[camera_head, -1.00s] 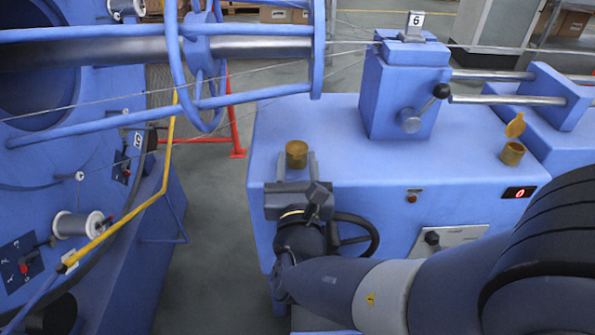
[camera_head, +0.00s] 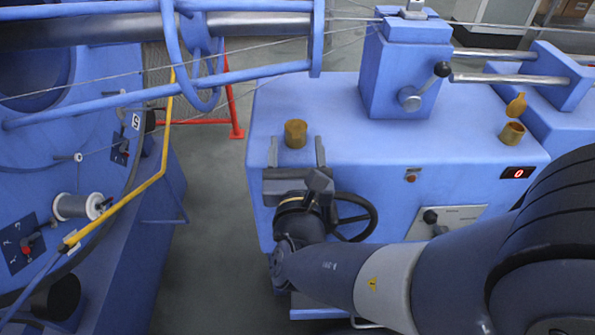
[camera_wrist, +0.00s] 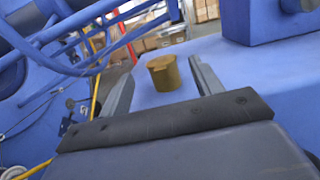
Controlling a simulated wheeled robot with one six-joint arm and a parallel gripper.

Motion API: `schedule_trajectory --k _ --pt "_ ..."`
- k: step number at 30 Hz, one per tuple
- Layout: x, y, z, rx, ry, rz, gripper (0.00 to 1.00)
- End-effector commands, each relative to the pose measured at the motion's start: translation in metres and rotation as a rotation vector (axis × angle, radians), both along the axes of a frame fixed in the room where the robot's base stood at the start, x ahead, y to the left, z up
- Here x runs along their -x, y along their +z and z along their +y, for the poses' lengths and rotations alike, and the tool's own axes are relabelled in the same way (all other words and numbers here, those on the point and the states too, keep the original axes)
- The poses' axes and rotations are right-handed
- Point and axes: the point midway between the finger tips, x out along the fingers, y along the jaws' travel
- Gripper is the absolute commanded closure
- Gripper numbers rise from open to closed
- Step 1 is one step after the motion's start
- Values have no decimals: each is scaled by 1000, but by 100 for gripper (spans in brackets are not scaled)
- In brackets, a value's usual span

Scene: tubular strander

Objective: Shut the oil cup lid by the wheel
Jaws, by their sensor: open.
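The brass oil cup by the wheel (camera_head: 295,134) stands on the near left part of the blue machine top, behind the handwheel (camera_head: 355,218). Its lid looks down flat on the cup. The same cup shows in the wrist view (camera_wrist: 164,74), upright and closed on top. My gripper (camera_head: 297,152) is open and empty on the near side of this cup. In the wrist view the fingers (camera_wrist: 160,68) point toward it, one to each side in the picture, with the cup at or beyond the tips. I cannot tell whether they touch it.
A second brass cup (camera_head: 512,133) at the right has its lid (camera_head: 516,105) raised. A blue block with a black-knobbed lever (camera_head: 441,69) stands between the cups. Strander tubes (camera_head: 245,78) and a yellow bar (camera_head: 165,140) are at the left.

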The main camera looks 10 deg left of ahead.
Motion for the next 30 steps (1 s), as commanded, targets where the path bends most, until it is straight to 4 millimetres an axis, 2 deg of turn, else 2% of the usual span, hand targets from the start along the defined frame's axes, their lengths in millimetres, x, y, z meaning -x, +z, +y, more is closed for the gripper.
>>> schedule_trajectory --k 6,15,21,30 --pt "35 -4 -7 1 6 0 38" --pt "74 -10 -17 2 5 0 38" --pt "87 -12 -21 0 2 0 38" --pt "91 -13 -23 1 -1 -1 38"
